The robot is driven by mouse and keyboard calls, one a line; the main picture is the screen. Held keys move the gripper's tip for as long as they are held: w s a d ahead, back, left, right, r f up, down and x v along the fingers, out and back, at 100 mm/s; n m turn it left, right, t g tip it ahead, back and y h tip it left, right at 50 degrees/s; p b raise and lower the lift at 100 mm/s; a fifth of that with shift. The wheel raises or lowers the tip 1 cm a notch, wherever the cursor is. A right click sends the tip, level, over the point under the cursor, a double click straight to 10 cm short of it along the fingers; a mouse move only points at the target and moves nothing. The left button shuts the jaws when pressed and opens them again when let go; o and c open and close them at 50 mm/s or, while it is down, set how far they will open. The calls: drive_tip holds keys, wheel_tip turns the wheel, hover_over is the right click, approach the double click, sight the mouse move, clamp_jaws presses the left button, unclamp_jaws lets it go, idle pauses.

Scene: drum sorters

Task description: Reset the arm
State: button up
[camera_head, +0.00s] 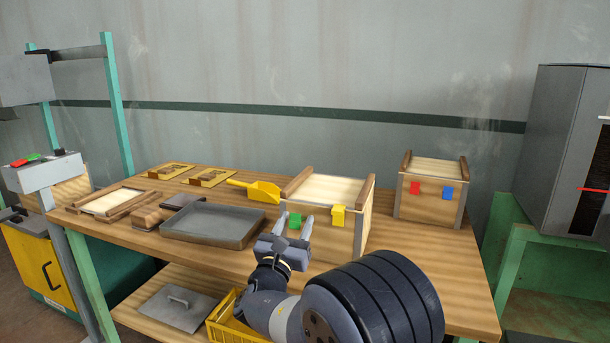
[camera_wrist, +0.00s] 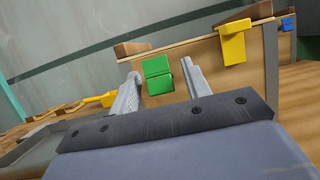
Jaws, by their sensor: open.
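My gripper (camera_head: 293,227) is open and empty in the head view, in front of the nearer wooden box (camera_head: 325,188). That box carries a green clip (camera_head: 295,220) and a yellow clip (camera_head: 338,216) on its front. In the wrist view, my gripper's two fingers (camera_wrist: 160,88) point toward the box front, with the green clip (camera_wrist: 157,75) showing between them. I cannot tell whether a finger touches it. The yellow clip (camera_wrist: 233,46) hangs from the box's upper edge to the right. My arm reaches up from the lower right of the head view.
A second box (camera_head: 430,199) with red and blue clips stands farther right. A grey tray (camera_head: 213,227), yellow scoop (camera_head: 262,191) and wooden frame (camera_head: 112,203) lie on the table's left. A yellow crate (camera_head: 226,326) sits below. A grey machine (camera_head: 565,145) stands right.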

drive_tip(key=shift+f+t+b, duration=0.3)
drive_tip(key=shift+f+b, duration=0.05)
drive_tip(key=shift+b, duration=0.35)
drive_tip(key=v, duration=1.1)
drive_tip(key=x, duration=1.1)
drive_tip(key=shift+w+r, duration=0.1)
drive_tip(key=shift+r, duration=0.35)
drive_tip(key=shift+r+p, duration=0.25)
drive_tip(key=shift+p, duration=0.95)
drive_tip(key=shift+r+g+p, duration=0.1)
drive_tip(key=shift+g+p, duration=0.5)
drive_tip(key=shift+p, duration=0.2)
drive_tip(key=g+p, duration=0.1)
drive_tip(key=p, duration=0.3)
drive_tip(key=r+g+y+p, duration=0.1)
drive_tip(key=g+p, duration=0.1)
drive_tip(key=p, duration=0.2)
drive_tip(key=shift+p, duration=0.3)
